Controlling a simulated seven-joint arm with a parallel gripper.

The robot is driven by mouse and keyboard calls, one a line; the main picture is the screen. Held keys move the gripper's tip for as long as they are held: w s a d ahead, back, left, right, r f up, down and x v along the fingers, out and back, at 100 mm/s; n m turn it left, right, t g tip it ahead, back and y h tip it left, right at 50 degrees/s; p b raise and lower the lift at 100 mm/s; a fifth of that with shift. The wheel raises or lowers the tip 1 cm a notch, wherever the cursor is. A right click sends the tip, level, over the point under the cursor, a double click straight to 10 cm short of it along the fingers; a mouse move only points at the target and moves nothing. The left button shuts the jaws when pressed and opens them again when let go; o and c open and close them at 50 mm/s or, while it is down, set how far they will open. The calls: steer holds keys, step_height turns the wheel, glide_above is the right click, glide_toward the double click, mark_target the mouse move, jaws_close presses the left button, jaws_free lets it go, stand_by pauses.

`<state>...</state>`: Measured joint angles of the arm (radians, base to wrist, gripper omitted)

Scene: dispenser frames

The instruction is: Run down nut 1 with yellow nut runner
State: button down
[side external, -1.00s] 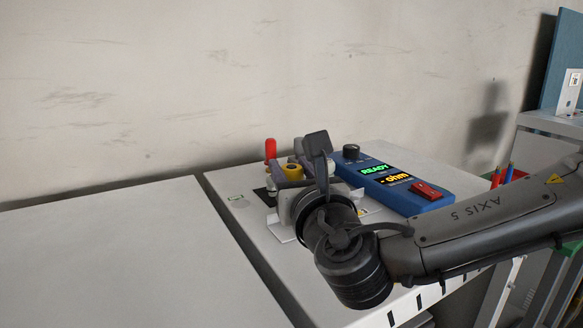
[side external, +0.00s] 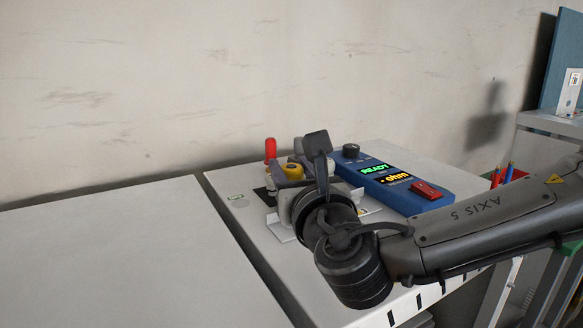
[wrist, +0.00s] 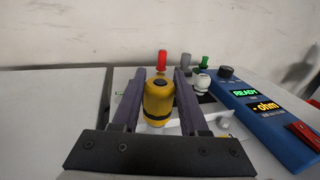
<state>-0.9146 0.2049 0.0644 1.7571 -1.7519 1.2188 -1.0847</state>
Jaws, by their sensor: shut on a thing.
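The yellow nut runner (wrist: 158,100) is between the two dark fingers of my gripper (wrist: 157,88) in the wrist view. My gripper is shut on it. In the side external view only the yellow top of the nut runner (side external: 292,171) shows, behind my wrist and fingers. My gripper is low over the right-hand table. Nut 1 cannot be made out; the nut runner's lower end and what lies under it are hidden in both views.
A blue meter (side external: 400,185) reading "READY" and "ohm" lies right of my gripper. Behind the nut runner stand a red-handled tool (wrist: 162,60), a grey one (wrist: 185,62) and a green one (wrist: 205,62). A white-topped item (wrist: 201,82) stands nearby. The left table (side external: 110,260) is bare.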

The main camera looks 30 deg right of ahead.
steer(key=shift+f, duration=0.8)
stand_by(1.9)
steer(key=shift+r, duration=3.45)
